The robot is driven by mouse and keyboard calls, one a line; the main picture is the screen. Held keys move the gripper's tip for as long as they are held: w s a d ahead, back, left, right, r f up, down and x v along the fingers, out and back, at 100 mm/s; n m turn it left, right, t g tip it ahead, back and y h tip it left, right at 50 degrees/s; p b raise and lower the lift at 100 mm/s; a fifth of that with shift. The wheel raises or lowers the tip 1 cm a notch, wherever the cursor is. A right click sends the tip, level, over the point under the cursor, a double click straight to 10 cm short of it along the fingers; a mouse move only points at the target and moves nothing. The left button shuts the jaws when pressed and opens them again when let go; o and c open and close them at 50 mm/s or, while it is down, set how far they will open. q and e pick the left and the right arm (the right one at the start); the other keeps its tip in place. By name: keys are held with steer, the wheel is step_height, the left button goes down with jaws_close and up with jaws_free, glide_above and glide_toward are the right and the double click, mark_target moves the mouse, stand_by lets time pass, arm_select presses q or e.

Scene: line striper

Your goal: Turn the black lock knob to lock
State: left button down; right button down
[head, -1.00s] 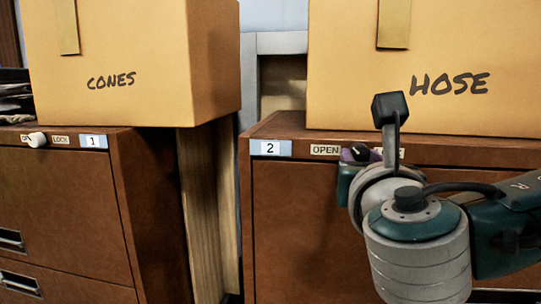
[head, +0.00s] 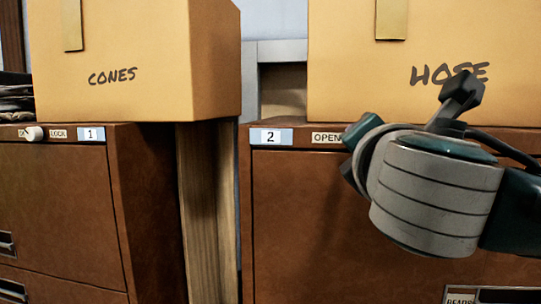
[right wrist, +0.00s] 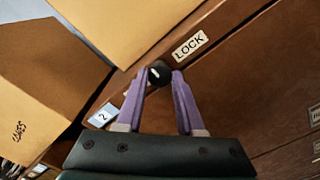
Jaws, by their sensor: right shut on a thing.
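The black lock knob (right wrist: 159,70) shows in the right wrist view, on the top strip of the brown cabinet marked 2 (head: 330,220). My right gripper (right wrist: 158,77) has its two purple fingers closed on the sides of the knob. The LOCK label (right wrist: 190,45) is just beyond the knob. In the head view the OPEN label (head: 326,138) shows, while my right wrist hides the knob, the LOCK label and the fingers. The knob's exact angle cannot be told. My left gripper is in neither view.
A box marked HOSE (head: 350,70) stands on cabinet 2, close above the knob. At left, a box marked CONES (head: 150,50) stands on cabinet 1 (head: 60,210), which has a white knob (head: 33,133). Wooden boards (head: 197,210) stand between the cabinets.

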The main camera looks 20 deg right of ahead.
steer(key=shift+m+b, duration=2.7)
steer(key=shift+m, duration=1.6)
steer(key=c, duration=0.5)
jaws_free()
steer(key=b+v, duration=0.2)
steer(key=v, duration=0.8)
steer(key=shift+b, duration=0.35)
